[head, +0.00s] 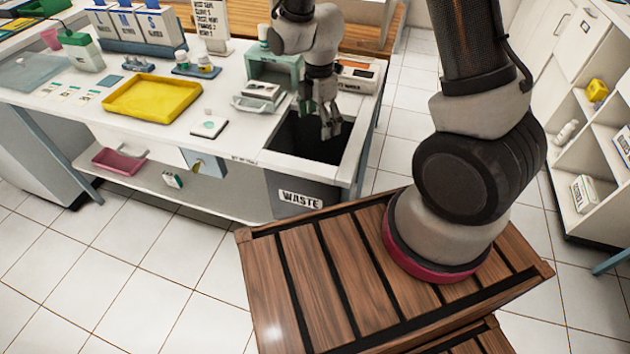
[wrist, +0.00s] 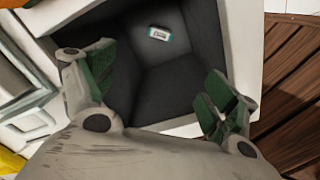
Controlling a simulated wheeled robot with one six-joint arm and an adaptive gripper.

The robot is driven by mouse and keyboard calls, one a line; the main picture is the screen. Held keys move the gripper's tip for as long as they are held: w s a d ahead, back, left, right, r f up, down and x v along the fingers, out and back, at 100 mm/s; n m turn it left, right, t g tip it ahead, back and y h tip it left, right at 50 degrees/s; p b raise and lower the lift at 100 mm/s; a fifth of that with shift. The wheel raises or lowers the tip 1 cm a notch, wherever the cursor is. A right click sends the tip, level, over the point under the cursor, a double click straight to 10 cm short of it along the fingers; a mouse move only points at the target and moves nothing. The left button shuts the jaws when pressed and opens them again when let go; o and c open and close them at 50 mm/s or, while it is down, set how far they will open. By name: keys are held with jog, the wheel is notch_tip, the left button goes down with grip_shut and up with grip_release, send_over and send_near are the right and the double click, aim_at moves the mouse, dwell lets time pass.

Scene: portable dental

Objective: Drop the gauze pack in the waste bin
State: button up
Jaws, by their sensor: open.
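The waste bin (head: 280,187) is a dark square bin set into the right end of the white counter, with a WASTE label on its front. My gripper (head: 320,118) is over the bin's opening, fingers pointing down. In the wrist view my gripper (wrist: 157,85) has its green-padded fingers wide apart with nothing between them. A small white pack with green edges and dark print, which looks like the gauze pack (wrist: 159,34), lies inside the bin (wrist: 190,95), apart from the fingers. In the head view the pack inside the bin is hidden.
A yellow tray (head: 152,97), a white pad (head: 209,128) and a teal box (head: 275,68) stand on the counter (head: 225,150) left of the bin. A small white-and-green box (head: 172,180) is on the lower shelf. Shelving (head: 590,130) stands at the right.

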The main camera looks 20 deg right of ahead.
notch_tip(320, 180, up, 9)
dwell(0.6)
jog(key=s+d+r+m+t, duration=0.2)
jog(key=s+d+r+m, duration=0.5)
jog(key=s+r+m, duration=0.2)
jog(key=s+d+r+m+t, duration=0.2)
jog(key=s+d+r+m, duration=0.5)
jog(key=s+r+m, duration=0.3)
jog(key=shift+d+r+m, duration=0.3)
jog(key=shift+d+m, duration=0.1)
jog(key=shift+m, duration=0.6)
